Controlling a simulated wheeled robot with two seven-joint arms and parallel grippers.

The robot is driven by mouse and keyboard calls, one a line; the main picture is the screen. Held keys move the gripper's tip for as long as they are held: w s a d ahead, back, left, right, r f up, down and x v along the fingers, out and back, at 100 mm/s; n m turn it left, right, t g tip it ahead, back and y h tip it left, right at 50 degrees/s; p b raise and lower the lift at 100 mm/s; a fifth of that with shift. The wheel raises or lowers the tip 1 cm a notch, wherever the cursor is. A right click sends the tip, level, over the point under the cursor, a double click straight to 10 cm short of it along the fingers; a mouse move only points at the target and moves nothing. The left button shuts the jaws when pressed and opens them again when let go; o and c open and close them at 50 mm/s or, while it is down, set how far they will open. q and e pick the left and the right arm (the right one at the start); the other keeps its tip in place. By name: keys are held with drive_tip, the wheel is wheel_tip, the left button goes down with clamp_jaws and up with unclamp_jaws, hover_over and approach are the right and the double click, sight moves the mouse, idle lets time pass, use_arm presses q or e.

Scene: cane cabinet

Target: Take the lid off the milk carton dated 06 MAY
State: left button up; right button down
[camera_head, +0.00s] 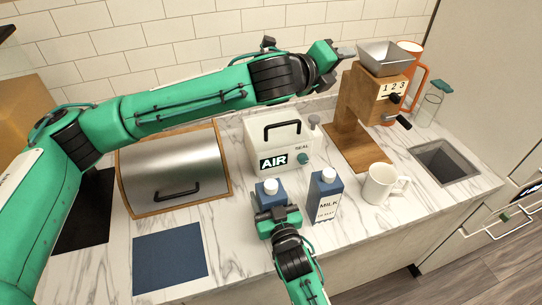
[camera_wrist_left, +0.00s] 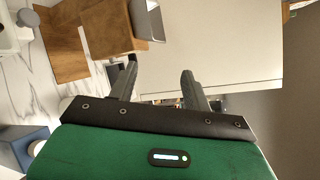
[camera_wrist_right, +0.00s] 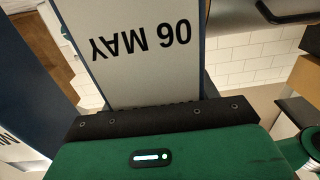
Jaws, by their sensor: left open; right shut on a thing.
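The milk carton dated 06 MAY (camera_head: 270,193) is blue with a white cap (camera_head: 270,185) on top. It stands upright on the counter, and its label shows upside down in the right wrist view (camera_wrist_right: 130,45). My right gripper (camera_head: 276,218) is shut on this carton from the front. A second blue milk carton (camera_head: 327,195), also with a white cap (camera_head: 328,175), stands just to its right; its date is too small to read. My left gripper (camera_head: 345,52) is raised at the back right near the grinder, away from the cartons. Its fingers are apart and empty in the left wrist view (camera_wrist_left: 158,88).
A white AIR/SEAL box (camera_head: 280,143) stands behind the cartons. A white mug (camera_head: 382,185) is to their right, and a wooden grinder (camera_head: 370,100) with a metal hopper is behind. A steel bread box (camera_head: 175,170) and blue mat (camera_head: 170,258) are left.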

use_arm(q)
drive_tip(key=a+f+g+y, duration=0.2)
drive_tip(key=a+f+y, duration=0.25)
drive_tip(key=f, duration=0.25)
drive_tip(key=m+g+y, duration=0.4)
drive_tip(key=g+y, duration=0.3)
drive_tip(key=g, duration=0.2)
hover_over(271, 184)
wheel_tip(271, 184, down, 9)
drive_tip(key=shift+r, duration=0.2)
drive_tip(key=shift+f, duration=3.85)
drive_tip(key=c, duration=1)
